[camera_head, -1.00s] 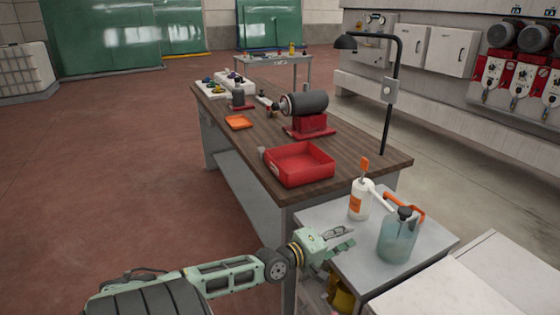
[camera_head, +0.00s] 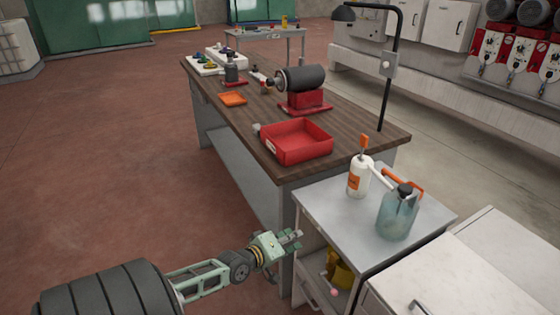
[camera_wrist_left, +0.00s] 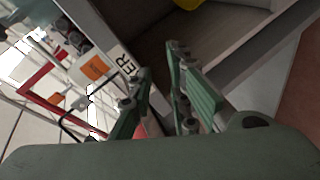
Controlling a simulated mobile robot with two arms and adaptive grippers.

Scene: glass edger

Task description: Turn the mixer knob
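I cannot pick out the mixer knob for certain in either view. In the head view my left gripper (camera_head: 292,239) is empty, its fingers at the left front corner of a grey metal cart (camera_head: 318,217). In the left wrist view the two green fingers (camera_wrist_left: 159,68) stand apart with nothing between them. Beyond them is the open cart shelf (camera_wrist_left: 220,35). My right gripper is not in view.
On the cart stand a white bottle (camera_head: 358,178) and a bluish jug (camera_head: 396,217). A yellow object (camera_head: 339,266) and a pink ball (camera_head: 333,292) show low in the cart. A workbench (camera_head: 355,143) carries a red bin (camera_head: 297,143). Red floor lies open at left.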

